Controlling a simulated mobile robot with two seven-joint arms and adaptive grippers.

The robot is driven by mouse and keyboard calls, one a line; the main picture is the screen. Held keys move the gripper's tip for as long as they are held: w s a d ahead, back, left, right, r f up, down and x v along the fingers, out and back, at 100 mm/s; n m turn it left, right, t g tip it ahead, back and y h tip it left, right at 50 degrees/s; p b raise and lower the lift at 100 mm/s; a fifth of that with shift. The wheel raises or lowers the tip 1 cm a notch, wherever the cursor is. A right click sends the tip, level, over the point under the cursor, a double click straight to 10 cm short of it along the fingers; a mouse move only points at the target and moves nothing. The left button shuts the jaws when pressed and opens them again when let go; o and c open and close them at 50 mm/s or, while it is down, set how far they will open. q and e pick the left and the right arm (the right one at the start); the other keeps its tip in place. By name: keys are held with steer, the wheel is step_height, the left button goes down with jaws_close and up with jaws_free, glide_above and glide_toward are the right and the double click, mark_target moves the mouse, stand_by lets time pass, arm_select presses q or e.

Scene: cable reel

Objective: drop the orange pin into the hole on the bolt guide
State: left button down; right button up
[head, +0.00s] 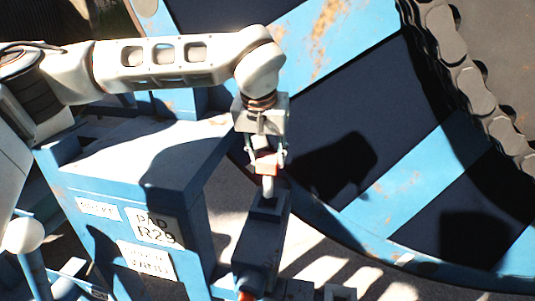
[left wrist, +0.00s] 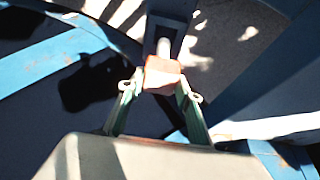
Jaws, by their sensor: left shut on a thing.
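The orange pin has an orange-red head (head: 265,167) and a pale grey shaft that points down. My left gripper (head: 266,158) is shut on the pin's head, and in the left wrist view its two fingers (left wrist: 161,88) sit on either side of the orange pin (left wrist: 162,72). The bolt guide (head: 262,241) is a dark blue-grey upright block below. The shaft's lower end overlaps the guide's top; I cannot tell whether it is inside the hole. The guide also shows at the top of the left wrist view (left wrist: 171,8). My right gripper is not in view.
A blue housing (head: 176,212) with white labels stands left of the guide. A large blue and dark reel (head: 400,185) fills the right, with a heavy chain (head: 478,88) along its edge. Sunlit ground (head: 325,268) shows right of the guide.

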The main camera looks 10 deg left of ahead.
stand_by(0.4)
arm_select(q)
steer(key=shift+f, duration=0.3)
steer(key=shift+f+b, duration=0.45)
steer(key=shift+f, duration=0.7)
steer(key=shift+p, duration=0.3)
